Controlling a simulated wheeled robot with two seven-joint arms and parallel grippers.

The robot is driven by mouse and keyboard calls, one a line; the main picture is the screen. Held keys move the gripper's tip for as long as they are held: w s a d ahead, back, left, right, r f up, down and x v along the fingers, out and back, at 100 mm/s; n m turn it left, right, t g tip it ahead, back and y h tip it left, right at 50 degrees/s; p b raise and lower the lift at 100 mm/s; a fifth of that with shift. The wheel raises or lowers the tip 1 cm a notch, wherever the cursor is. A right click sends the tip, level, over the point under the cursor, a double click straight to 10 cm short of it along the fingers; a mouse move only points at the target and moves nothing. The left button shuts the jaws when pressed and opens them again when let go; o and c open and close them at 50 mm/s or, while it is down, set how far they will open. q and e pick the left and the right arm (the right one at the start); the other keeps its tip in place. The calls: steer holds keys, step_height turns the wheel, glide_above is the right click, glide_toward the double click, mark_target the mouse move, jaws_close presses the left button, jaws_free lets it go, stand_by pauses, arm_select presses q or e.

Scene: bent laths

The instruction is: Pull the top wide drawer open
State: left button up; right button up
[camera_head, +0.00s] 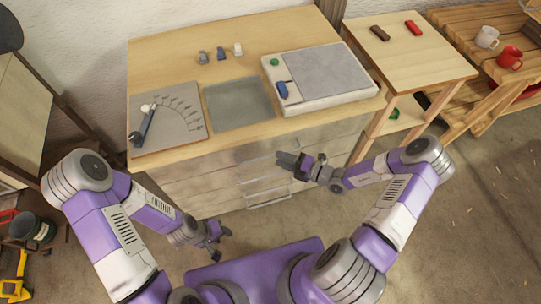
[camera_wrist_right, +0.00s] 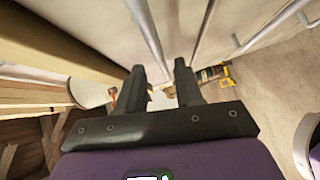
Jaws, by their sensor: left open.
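The wooden cabinet (camera_head: 185,180) stands in front of me with wide drawers and bar handles in its front face. The top wide drawer's handle (camera_head: 256,163) is partly covered by my right gripper (camera_head: 284,163), and the drawer looks flush with the front. In the right wrist view, a pale handle bar (camera_wrist_right: 147,32) runs down between the fingers of my right gripper (camera_wrist_right: 160,82). The fingers stand apart, with space visible beside the bar. My left gripper (camera_head: 220,240) is open and empty, low in front of the cabinet, away from the handles.
On the cabinet top are a board with a wrench (camera_head: 146,124), a grey mat (camera_head: 238,104), small clips (camera_head: 220,53) and a white-edged tray (camera_head: 340,98). A side table (camera_head: 400,60) and a slatted bench (camera_head: 470,20) stand to the right. The floor at right is clear.

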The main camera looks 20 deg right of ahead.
mark_target(271, 155)
steer(key=b+x, duration=0.1)
steer(key=x, duration=0.4)
steer(key=shift+a, duration=0.1)
jaws_close()
